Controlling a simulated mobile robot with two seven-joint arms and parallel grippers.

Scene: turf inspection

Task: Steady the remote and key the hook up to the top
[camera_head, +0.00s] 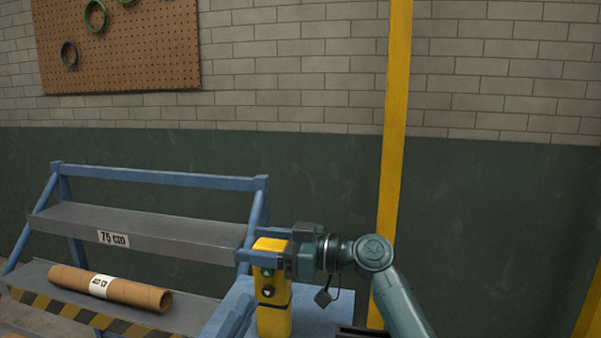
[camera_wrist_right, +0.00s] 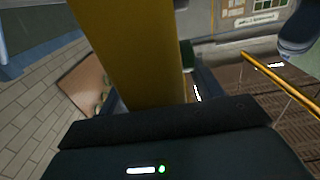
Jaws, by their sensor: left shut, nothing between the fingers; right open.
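The yellow remote (camera_head: 275,312) stands upright at lower centre in the head view, with dark round buttons on its face; its lower end is cut off. It also fills the upper middle of the right wrist view (camera_wrist_right: 130,50) as a blurred yellow bar. My right gripper (camera_head: 262,246) comes from the right, its blue fingers open at either side of the remote's top; I cannot tell whether they touch it. I cannot make out a hoist hook.
A blue-framed rack (camera_head: 160,178) with grey shelves stands at left, holding a brown cardboard roll (camera_head: 110,288). A yellow post (camera_head: 394,120) rises behind my right arm. A dark tag (camera_head: 323,297) hangs below the right wrist. A pegboard (camera_head: 115,60) is on the brick wall.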

